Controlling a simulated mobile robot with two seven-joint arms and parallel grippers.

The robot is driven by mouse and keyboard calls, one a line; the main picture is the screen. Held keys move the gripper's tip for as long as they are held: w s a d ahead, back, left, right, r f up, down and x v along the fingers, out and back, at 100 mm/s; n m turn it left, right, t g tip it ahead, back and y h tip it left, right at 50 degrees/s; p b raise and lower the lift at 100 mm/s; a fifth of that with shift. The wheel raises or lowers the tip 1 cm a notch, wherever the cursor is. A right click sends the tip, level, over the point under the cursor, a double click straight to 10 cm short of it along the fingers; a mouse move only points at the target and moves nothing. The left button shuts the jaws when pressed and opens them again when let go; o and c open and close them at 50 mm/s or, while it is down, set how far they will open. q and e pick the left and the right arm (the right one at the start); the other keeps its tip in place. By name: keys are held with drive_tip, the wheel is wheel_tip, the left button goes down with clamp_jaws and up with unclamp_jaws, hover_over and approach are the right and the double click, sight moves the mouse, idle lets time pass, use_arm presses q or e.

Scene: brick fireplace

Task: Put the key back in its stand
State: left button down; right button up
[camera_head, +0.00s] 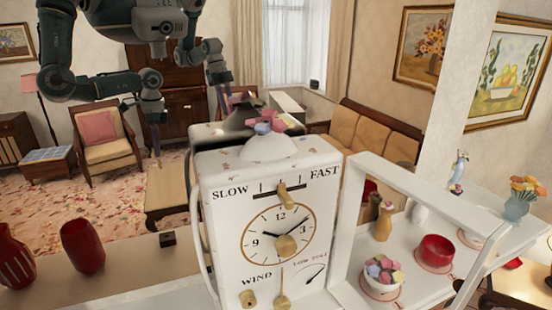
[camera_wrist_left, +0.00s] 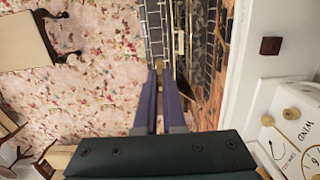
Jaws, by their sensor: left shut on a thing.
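My left gripper (camera_wrist_left: 159,74) is shut on a small brass-coloured thing (camera_wrist_left: 159,64), likely the key; only its end shows between the fingertips. It is over the floor and hearth, off to the left of the white shelf in the left wrist view. A small dark brown block (camera_head: 167,239), likely the key's stand, sits on the shelf left of the white clock (camera_head: 225,225). The block also shows in the left wrist view (camera_wrist_left: 270,46), apart from the gripper. In the head view, what looks like my mirror reflection shows my left gripper (camera_head: 157,148) and right gripper (camera_head: 220,76), the right's jaws unclear.
Two red vases (camera_head: 82,246) stand on the shelf at the left. Right of the clock are a white frame (camera_head: 345,225), a bowl of coloured pieces (camera_head: 381,288), a red bowl (camera_head: 437,250) and a flower vase (camera_head: 517,207). The shelf around the block is clear.

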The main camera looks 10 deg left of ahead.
use_arm(q)
drive_tip(key=w+a+f+b, duration=0.2)
drive_tip(key=w+a+b, duration=0.3)
drive_tip(key=w, duration=0.5)
drive_tip(key=w+a+f+b, duration=0.3)
drive_tip(key=w+a+b, duration=0.3)
drive_tip(key=w, duration=0.5)
drive_tip(key=shift+w+a+f, duration=0.25)
drive_tip(key=shift+a+f, duration=0.05)
drive_tip(key=shift+a, duration=0.75)
drive_tip(key=shift+p, duration=0.65)
idle(1.4)
drive_tip(key=shift+f+b, duration=1)
drive_tip(key=shift+f, duration=0.5)
idle(0.3)
drive_tip(key=shift+c, duration=2.2)
unclamp_jaws()
